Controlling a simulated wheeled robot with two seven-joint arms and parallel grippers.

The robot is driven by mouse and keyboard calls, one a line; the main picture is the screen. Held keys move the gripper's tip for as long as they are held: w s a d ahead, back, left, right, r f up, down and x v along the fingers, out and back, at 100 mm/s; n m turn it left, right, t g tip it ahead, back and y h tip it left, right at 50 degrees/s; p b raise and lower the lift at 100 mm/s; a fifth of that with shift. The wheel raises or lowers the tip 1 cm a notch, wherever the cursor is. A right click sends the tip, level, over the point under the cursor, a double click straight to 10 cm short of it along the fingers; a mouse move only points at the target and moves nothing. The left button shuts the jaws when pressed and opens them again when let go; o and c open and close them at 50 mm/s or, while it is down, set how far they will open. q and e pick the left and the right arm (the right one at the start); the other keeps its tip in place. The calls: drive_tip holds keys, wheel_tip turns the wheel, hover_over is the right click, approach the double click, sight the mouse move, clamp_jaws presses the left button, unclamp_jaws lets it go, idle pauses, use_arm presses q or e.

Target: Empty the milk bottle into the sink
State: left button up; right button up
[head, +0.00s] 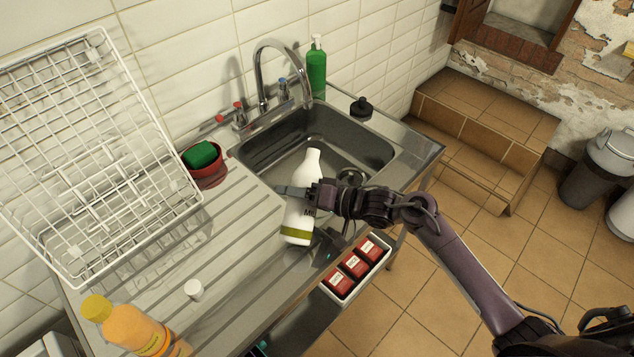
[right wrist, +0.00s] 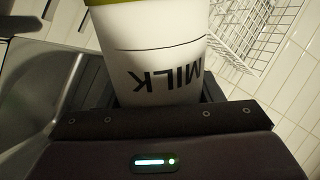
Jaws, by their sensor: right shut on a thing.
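The white milk bottle (head: 299,222) has a green band near its base and a narrow neck. My right gripper (head: 300,192) is shut around its middle, at the front left edge of the sink. The bottle's neck leans slightly toward the basin in the head view. In the right wrist view the milk bottle (right wrist: 155,60) fills the space between the fingers, its lettering upside down. The steel sink (head: 376,150) lies behind the bottle, with its basin partly hidden by the bottle and gripper. A small white cap (head: 194,290) sits on the drainboard. My left gripper is not in view.
A wire rack (head: 95,150) leans on the wall over the drainboard (head: 235,225). A red bowl with a green sponge (head: 202,155), the tap (head: 262,85) and a green soap bottle (head: 317,68) line the back. Red boxes (head: 352,265) hang in front.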

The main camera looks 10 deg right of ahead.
drive_tip(key=shift+s+m, duration=0.1)
drive_tip(key=shift+m, duration=0.2)
drive_tip(key=shift+s+a+f+m+g+b, duration=0.1)
drive_tip(key=shift+f+m+g+b, duration=0.15)
drive_tip(key=shift+f+m, duration=0.15)
drive_tip(key=shift+s+a+f+m+g+b, duration=0.1)
drive_tip(key=shift+f+m+g+b, duration=0.1)
drive_tip(key=shift+f+m, duration=0.15)
idle(0.4)
drive_tip(key=shift+w+d+f+m+g+b, duration=0.2)
drive_tip(key=shift+f+m+b, duration=0.15)
drive_tip(key=shift+b, duration=0.15)
drive_tip(key=shift+w+d+f+m+g+b, duration=0.1)
drive_tip(key=shift+w+f+m+b, duration=0.1)
drive_tip(key=shift+f+b, duration=0.25)
drive_tip(key=shift+r, duration=0.1)
drive_tip(key=shift+r, duration=0.1)
drive_tip(key=shift+p, duration=0.4)
drive_tip(key=shift+m+g+y+p, duration=0.4)
drive_tip(key=shift+m+p, duration=0.6)
drive_tip(key=shift+p, duration=0.45)
idle(0.7)
drive_tip(key=shift+m+p, duration=0.4)
drive_tip(key=shift+p, duration=0.05)
idle(0.9)
drive_tip(key=shift+w+d+m+g+p, duration=0.1)
drive_tip(key=shift+w+m+g+p, duration=0.3)
drive_tip(key=shift+m, duration=0.2)
idle(0.9)
